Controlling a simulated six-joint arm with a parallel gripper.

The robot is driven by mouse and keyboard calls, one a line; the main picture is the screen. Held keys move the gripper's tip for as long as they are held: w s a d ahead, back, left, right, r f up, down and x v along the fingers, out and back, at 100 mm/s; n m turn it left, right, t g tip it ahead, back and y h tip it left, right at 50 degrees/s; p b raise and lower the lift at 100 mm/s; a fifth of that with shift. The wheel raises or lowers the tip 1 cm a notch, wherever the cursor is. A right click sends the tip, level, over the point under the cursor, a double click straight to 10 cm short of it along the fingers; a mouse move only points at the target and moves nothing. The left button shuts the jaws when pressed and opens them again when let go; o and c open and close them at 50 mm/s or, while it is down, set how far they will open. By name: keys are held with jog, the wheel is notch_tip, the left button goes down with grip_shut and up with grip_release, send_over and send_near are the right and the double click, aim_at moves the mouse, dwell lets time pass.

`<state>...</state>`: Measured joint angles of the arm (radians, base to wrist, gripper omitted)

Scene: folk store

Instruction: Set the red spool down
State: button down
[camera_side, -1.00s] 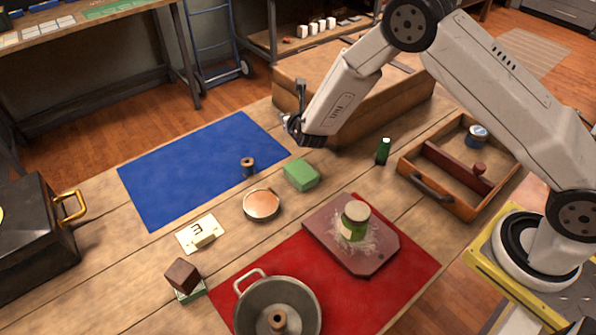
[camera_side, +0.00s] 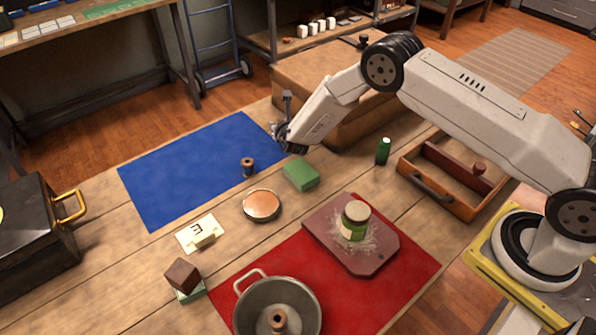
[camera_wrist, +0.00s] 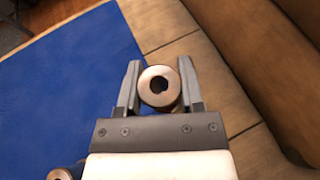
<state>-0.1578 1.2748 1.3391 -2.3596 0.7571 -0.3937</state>
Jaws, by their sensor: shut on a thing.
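My gripper (camera_side: 278,132) hangs over the right edge of the blue mat (camera_side: 190,165). In the wrist view my gripper (camera_wrist: 159,76) is shut on a spool (camera_wrist: 159,99), seen end-on with its round wooden face and dark hole between the two fingers. The colour of its thread is hidden from this angle. In the side view the held spool is too small and covered to make out. Whether it touches the mat cannot be told.
Another spool (camera_side: 247,166) stands on the mat, also at the lower left of the wrist view (camera_wrist: 60,174). A green block (camera_side: 301,175), a copper lid (camera_side: 261,205) and a green bottle (camera_side: 383,151) stand nearby. A large wooden box (camera_side: 350,115) stands close behind the gripper.

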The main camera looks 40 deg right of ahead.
jog(key=shift+w+f, duration=0.15)
jog(key=shift+f, duration=1.55)
jog(key=shift+f, duration=0.15)
jog(key=shift+c, duration=1.1)
grip_release()
jog(key=shift+s+a+r, duration=0.15)
jog(key=shift+s+r, duration=0.05)
jog(key=shift+r, duration=0.05)
jog(key=shift+v, duration=5.75)
jog(key=shift+r, duration=0.1)
